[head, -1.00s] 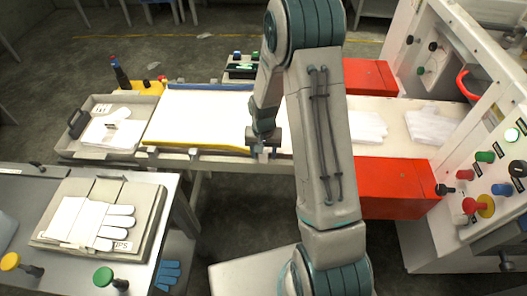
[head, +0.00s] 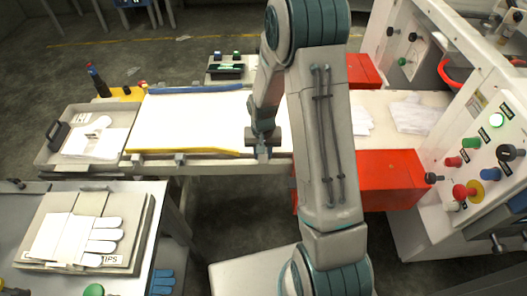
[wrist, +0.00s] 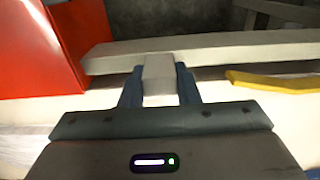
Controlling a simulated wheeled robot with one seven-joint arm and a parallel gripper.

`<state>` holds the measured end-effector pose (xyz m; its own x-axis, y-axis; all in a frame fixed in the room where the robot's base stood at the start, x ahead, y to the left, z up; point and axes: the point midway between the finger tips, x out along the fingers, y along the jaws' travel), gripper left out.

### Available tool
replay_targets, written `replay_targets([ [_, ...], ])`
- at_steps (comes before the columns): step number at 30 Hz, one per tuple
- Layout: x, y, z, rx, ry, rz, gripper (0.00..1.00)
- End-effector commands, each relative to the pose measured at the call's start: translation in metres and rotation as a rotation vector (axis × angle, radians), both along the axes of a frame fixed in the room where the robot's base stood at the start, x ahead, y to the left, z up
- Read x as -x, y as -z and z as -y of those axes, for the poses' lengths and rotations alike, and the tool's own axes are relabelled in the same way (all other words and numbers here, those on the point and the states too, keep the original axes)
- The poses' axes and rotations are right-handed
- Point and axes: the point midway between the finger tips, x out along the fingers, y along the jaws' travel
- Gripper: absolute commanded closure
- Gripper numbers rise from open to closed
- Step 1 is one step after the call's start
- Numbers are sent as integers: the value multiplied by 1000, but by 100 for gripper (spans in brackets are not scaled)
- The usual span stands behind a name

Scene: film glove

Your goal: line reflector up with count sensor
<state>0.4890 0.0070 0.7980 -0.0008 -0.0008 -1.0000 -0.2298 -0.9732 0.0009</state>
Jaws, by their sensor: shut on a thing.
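My gripper (wrist: 159,92) is shut on a small pale block (wrist: 158,72), which I take to be the reflector. The block sits between the two blue-grey fingers, over or against the pale front rail (wrist: 230,50) of the conveyor; I cannot tell if they touch. In the head view my gripper (head: 264,150) is at the conveyor's front edge, just right of the yellow guide strip's end (head: 215,151); the block is hard to make out there. A box with a lit green display (head: 227,67) stands at the far side. I cannot pick out the count sensor for certain.
Red housings (head: 375,182) stand right of my gripper, near the white control panel (head: 480,150). White gloves (head: 412,115) lie on the belt's right end. A grey tray (head: 58,150) is at the far left. A glove board (head: 140,235) lies on the front-left table.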

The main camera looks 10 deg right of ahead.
Motion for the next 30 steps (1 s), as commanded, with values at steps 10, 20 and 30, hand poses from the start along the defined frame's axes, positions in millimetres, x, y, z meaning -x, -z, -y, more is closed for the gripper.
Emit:
replay_targets([
  [10, 0, 0, -1, -1, 0, 1, 49],
  [20, -1, -10, 1, -1, 3, 2, 49],
  [30, -2, -74, 1, 0, 2, 7, 49],
])
